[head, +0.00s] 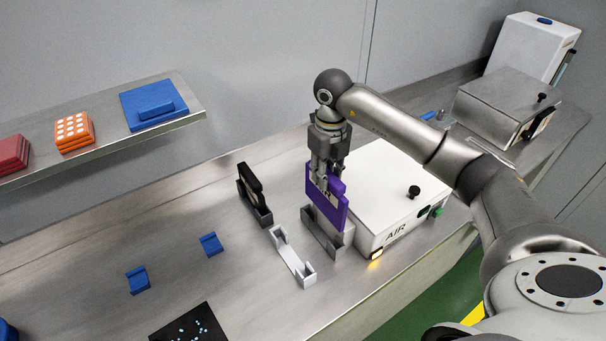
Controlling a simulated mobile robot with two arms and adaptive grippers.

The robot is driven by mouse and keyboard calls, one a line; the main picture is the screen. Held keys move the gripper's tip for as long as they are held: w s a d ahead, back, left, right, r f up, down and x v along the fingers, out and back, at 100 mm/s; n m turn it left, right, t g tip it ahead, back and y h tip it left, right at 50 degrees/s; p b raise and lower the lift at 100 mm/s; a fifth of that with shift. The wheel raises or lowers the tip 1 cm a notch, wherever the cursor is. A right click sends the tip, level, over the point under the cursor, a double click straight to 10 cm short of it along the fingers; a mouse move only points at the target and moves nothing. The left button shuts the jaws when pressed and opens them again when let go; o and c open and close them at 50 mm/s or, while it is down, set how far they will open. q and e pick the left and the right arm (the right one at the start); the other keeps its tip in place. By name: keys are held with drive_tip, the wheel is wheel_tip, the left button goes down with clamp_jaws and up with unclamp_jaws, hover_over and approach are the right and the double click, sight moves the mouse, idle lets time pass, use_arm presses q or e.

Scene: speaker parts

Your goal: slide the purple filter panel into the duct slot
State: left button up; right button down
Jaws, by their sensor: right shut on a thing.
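The purple filter panel (336,211) stands upright with its lower part at a grey slotted holder (326,241), beside the left side of a white box (390,192) marked AIR. I cannot tell whether the panel sits in that holder or just above it. My right gripper (322,183) points down and is shut on the panel's upper edge. The gripper's fingers cover part of the panel's label. Which part is the duct slot is not clear from this view. My left gripper is not in view.
A light grey empty holder (292,257) and a dark holder with a black panel (252,190) stand left of the purple panel. Blue brackets (138,281) lie on the steel bench. A wall shelf (100,143) holds coloured blocks. Free bench lies at left.

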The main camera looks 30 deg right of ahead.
sight(324, 205)
drive_tip(key=shift+w+a, duration=0.1)
drive_tip(key=shift+f+b, duration=1.3)
drive_tip(key=shift+f, duration=0.15)
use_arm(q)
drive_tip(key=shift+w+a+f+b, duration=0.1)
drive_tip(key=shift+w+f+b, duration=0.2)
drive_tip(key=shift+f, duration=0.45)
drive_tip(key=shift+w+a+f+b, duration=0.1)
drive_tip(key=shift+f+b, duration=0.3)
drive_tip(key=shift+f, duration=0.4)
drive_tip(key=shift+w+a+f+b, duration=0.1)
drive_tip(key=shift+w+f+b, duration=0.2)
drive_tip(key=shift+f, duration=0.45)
use_arm(e)
drive_tip(key=shift+f, duration=1.45)
use_arm(q)
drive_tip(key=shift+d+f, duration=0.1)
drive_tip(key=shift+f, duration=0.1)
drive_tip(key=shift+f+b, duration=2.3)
drive_tip(key=shift+b, duration=0.25)
use_arm(e)
drive_tip(key=shift+f, duration=3)
drive_tip(key=c, duration=1.1)
unclamp_jaws()
drive_tip(key=shift+c, duration=0.2)
